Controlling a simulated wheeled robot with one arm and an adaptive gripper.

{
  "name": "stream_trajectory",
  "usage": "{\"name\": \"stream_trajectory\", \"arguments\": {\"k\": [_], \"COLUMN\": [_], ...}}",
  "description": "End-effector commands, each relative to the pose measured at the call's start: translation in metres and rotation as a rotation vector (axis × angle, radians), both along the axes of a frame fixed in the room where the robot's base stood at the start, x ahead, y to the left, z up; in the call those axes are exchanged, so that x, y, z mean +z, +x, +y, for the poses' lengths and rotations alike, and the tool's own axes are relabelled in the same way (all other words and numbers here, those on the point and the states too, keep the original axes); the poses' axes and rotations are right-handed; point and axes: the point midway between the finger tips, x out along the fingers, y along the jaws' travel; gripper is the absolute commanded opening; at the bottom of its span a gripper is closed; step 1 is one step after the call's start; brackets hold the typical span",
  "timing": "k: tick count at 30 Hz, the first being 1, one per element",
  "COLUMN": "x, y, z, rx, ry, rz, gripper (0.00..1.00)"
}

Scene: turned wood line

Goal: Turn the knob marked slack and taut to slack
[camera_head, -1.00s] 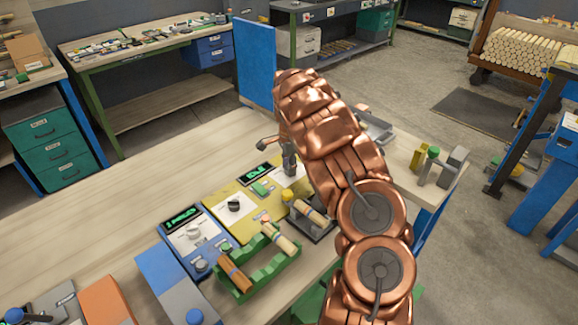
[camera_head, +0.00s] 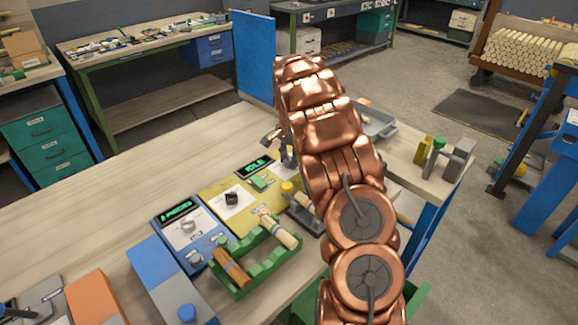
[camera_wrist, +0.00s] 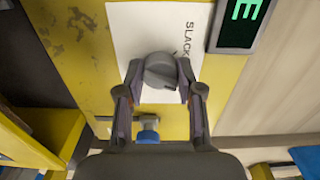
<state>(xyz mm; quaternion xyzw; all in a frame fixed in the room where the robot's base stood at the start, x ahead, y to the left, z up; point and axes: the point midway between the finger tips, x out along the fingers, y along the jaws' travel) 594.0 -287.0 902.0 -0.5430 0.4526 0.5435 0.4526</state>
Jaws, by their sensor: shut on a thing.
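In the wrist view the grey round knob (camera_wrist: 160,71) sits on a white plate (camera_wrist: 130,30) on a yellow panel (camera_wrist: 78,20). The word SLACK is printed on the plate, just above and right of the knob. No taut marking is readable. My gripper (camera_wrist: 160,84) is shut on the knob, one finger on each side. I cannot tell exactly where the knob points. In the head view my gripper (camera_head: 287,157) is at the right part of the yellow panel, and the held knob cannot be made out there.
A display (camera_head: 256,168) reading IDLE stands beside the plate. Another black knob (camera_head: 232,198) is on the yellow panel. A green rack (camera_head: 262,275) with wooden pieces and a blue panel (camera_head: 190,235) are in front. A blue-tipped part (camera_wrist: 148,136) lies between my fingers and wrist. Bare tabletop is at left.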

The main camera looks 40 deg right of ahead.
Motion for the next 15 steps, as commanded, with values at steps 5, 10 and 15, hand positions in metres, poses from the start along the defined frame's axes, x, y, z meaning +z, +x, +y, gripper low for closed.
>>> {"name": "stream_trajectory", "arguments": {"k": [5,10,15], "x": [-0.0039,-0.0031,-0.0023], "y": [0.0010,0.0017,0.0012], "z": [0.0007,0.0005,0.0002], "rx": [0.169,0.331,0.493], "ry": [0.001,-0.002,-0.001], "rz": [-0.003,-0.005,-0.003], "gripper": [0.02,0.02,0.02]}}
